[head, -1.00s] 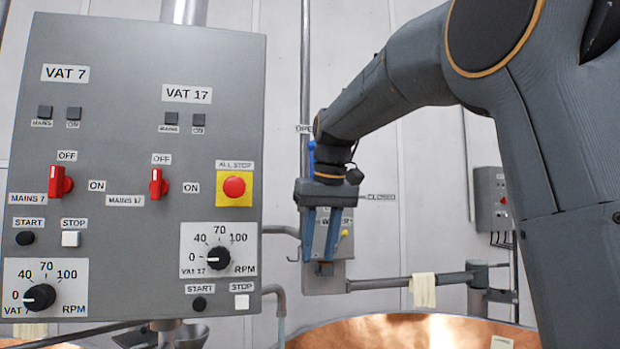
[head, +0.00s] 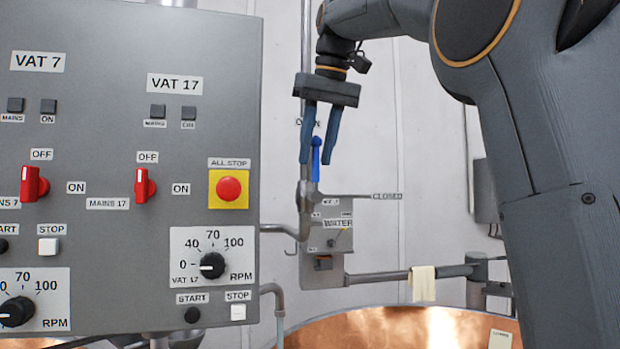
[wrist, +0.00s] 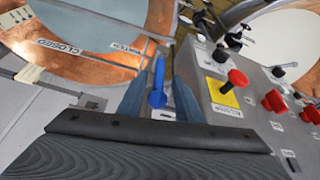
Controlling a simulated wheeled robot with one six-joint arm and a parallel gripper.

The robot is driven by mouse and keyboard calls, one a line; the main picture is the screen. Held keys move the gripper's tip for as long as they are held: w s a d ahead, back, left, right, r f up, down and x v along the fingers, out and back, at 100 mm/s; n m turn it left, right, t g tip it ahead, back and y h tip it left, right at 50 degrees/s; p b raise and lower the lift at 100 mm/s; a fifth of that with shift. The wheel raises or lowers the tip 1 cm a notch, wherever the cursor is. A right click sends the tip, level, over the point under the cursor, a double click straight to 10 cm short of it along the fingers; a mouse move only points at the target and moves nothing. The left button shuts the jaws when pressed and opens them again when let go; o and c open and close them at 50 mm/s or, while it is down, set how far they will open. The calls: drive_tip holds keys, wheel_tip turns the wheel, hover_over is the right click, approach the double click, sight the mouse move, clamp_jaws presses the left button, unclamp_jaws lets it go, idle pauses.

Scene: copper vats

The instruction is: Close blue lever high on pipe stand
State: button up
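The blue lever (head: 316,158) stands upright on the vertical pipe stand (head: 306,205), beside an OPEN label that is partly hidden by my gripper. A CLOSED label (head: 386,196) sticks out to the right, lower down. My gripper (head: 318,160) is open, pointing down, with its two blue-grey fingers around or in front of the lever's upper end; the head view does not settle the depth. In the wrist view the lever (wrist: 158,85) lies between the two spread fingers (wrist: 158,88), apart from both.
A grey control panel (head: 120,120) with red switches and a yellow stop button plate fills the left. A grey plate with a WATER label (head: 338,224) is below the lever. A horizontal pipe (head: 380,276) with a cloth (head: 423,284) runs above a copper vat (head: 400,325).

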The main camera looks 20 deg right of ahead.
drive_tip(key=shift+p+x, duration=0.6)
drive_tip(key=shift+x, duration=2.55)
clamp_jaws()
